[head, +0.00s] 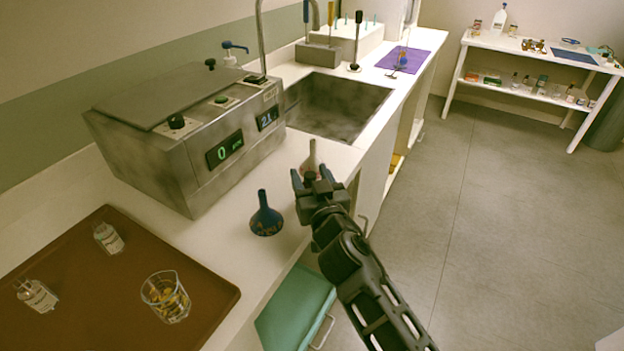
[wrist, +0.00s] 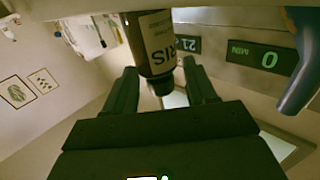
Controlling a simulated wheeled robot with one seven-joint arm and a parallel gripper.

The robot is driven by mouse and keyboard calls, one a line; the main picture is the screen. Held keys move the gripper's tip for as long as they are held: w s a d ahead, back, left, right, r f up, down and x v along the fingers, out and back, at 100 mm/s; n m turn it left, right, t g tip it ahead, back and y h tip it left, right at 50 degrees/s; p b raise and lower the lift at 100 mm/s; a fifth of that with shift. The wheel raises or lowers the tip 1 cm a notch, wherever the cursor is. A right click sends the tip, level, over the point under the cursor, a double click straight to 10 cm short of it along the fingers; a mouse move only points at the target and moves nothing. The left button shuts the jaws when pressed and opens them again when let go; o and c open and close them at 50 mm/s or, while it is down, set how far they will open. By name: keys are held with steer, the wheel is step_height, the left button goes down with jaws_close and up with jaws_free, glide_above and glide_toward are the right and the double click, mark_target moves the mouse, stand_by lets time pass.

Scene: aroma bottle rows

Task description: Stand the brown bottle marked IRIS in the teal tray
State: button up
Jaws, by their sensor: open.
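My gripper (head: 312,178) is open above the counter, near the sink's front corner. In the wrist view its fingers (wrist: 159,68) stand on either side of a brown bottle with a dark cap. The white label of this brown bottle (wrist: 148,30) shows the letters RIS, and the rest of the word is out of sight. I cannot tell whether the fingers touch it. In the head view my gripper hides most of that spot. A teal, flat, box-like piece (head: 293,308) with a handle lies at the counter's front edge; I cannot tell whether it is the teal tray.
A blue funnel-shaped vessel (head: 266,218) stands left of my gripper, and a pinkish neck (head: 313,155) rises just behind it. A steel bath (head: 190,150) and sink (head: 335,105) are behind. A brown tray (head: 90,290) holds two clear bottles and a glass.

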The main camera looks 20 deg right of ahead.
steer(key=shift+r, duration=0.15)
steer(key=shift+s, duration=0.3)
steer(key=s+a+b, duration=0.2)
steer(key=s+b, duration=0.1)
steer(key=s, duration=0.8)
steer(key=shift+s+b, duration=0.15)
steer(key=shift+b, duration=0.25)
